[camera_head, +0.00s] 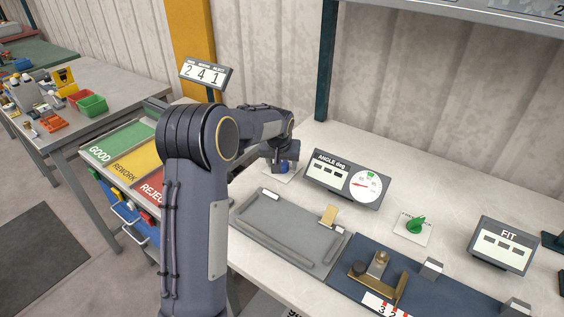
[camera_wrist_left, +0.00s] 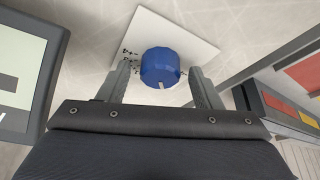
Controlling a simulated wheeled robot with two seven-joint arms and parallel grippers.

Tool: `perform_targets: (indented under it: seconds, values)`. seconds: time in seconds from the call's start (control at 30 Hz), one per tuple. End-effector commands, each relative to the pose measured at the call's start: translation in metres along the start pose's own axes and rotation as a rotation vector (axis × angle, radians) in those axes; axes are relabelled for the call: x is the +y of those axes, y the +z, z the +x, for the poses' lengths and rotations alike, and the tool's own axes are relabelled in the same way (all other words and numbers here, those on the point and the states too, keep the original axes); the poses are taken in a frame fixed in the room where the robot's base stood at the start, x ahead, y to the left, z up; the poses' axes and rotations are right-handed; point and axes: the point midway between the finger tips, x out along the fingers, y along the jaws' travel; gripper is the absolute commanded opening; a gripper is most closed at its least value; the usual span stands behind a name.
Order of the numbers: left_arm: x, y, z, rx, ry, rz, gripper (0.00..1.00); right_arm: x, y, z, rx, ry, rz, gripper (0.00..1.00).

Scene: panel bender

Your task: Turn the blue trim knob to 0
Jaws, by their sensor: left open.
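The blue trim knob (camera_wrist_left: 160,67) sits on a white square plate (camera_wrist_left: 190,30) with small dark markings at its left edge; a pale pointer mark shows on the knob's side facing my gripper. My left gripper (camera_wrist_left: 164,84) is open, with one finger on each side of the knob; I cannot tell whether they touch it. In the head view the knob (camera_head: 284,168) is partly hidden under the left gripper (camera_head: 282,162). The markings are too small to read with certainty. My right gripper is not in view.
An angle display (camera_head: 347,181) with a dial stands right of the knob. A grey tray (camera_head: 285,232) lies in front. A green knob (camera_head: 415,224), a FIT display (camera_head: 503,244) and a blue mat with a brass fixture (camera_head: 378,273) are farther right. GOOD, REWORK and REJECT areas lie left.

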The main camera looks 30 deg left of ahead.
Motion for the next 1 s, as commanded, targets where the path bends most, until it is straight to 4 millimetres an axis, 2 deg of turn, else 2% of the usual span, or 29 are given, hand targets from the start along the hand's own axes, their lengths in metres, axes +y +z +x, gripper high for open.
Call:
perform_targets:
  seconds: [0.07,0.37,0.67,1.0]
  values:
    - [0.0,0.0,-0.0002,0.0,0.0,0.0,0.54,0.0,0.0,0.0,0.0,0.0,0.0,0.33]
    - [-0.0001,0.0,-0.0003,0.0,0.0,0.0,0.14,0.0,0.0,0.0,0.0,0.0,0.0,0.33]
    - [-0.0011,0.0001,-0.0002,0.0,0.015,0.036,0.14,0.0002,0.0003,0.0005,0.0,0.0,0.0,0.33]
    - [-0.0035,-0.0005,0.0,0.001,0.099,0.237,0.14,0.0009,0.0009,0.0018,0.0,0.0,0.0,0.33]
